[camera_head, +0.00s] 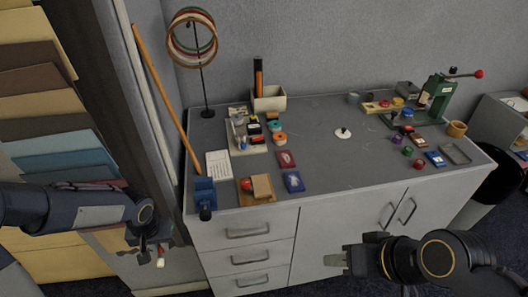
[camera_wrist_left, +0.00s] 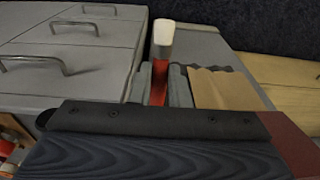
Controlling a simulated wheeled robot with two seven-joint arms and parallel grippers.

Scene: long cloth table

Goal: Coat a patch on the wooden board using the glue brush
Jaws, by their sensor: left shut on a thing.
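My left gripper (camera_head: 157,250) hangs beyond the left front corner of the table, below its top. It is shut on the glue brush (camera_head: 160,263), which has a red handle and a white tip. In the left wrist view the brush (camera_wrist_left: 163,38) stands out past the two grey fingers (camera_wrist_left: 160,84). A small wooden board (camera_head: 245,198) lies near the table's front edge, with a tan block and a red round thing on it. I cannot tell whether this is the task's board. My right gripper (camera_head: 340,260) is in front of the cabinet; its jaw gap is unclear.
The grey table top (camera_head: 330,170) is clear in the middle. A ring stand (camera_head: 205,90) and a green press (camera_head: 437,98) stand farther back. Sample panels (camera_head: 60,150) fill the left side.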

